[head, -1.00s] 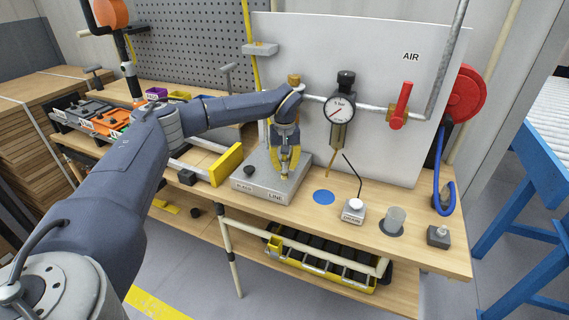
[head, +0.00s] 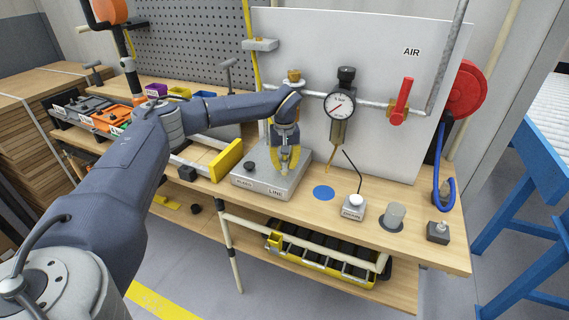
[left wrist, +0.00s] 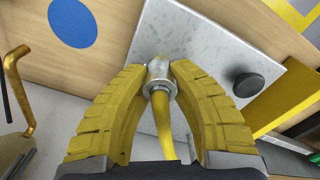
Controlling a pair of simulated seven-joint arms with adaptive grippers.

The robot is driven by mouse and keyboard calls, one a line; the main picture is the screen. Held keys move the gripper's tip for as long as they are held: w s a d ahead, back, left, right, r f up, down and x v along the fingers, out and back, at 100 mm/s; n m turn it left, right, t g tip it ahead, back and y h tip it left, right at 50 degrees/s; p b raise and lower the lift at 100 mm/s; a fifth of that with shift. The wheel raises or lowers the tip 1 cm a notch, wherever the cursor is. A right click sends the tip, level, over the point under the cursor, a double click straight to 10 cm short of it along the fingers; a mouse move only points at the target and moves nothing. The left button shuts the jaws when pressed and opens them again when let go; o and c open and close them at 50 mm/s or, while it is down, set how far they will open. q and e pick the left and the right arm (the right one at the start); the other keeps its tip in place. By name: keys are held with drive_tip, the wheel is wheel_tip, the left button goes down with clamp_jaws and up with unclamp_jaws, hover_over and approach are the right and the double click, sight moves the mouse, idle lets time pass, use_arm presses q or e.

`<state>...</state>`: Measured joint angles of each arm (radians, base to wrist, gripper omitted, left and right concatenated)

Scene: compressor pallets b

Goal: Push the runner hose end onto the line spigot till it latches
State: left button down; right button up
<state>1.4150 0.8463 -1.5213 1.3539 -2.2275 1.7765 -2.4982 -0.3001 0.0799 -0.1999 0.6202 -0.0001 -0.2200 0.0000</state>
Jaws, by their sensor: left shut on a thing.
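The grey block (head: 250,180) marked LINE on its front right sits on the wooden bench. My left gripper (head: 285,170) is over the LINE side of this block, pointing down. In the left wrist view its two yellow fingers (left wrist: 162,78) are closed around the runner hose end (left wrist: 160,88), a silver collar with yellow hose (left wrist: 164,128) running back between the fingers. A silver metal piece shows just beyond the collar, close to the block top. The line spigot is not clearly told apart from the fitting, and I cannot tell whether the two are latched. My right gripper is not in view.
A black knob (head: 249,167) stands on the block's left part, with a yellow-faced bar (head: 227,160) to its left. Behind are the gauge (head: 340,105) and red valve handle (head: 402,100). A blue disc (head: 323,193) and CHARGING button box (head: 353,208) lie to the right.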

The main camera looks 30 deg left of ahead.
use_arm(q)
drive_tip(key=c, duration=1.2)
unclamp_jaws()
drive_tip(key=shift+f, duration=0.1)
drive_tip(key=shift+o, duration=0.2)
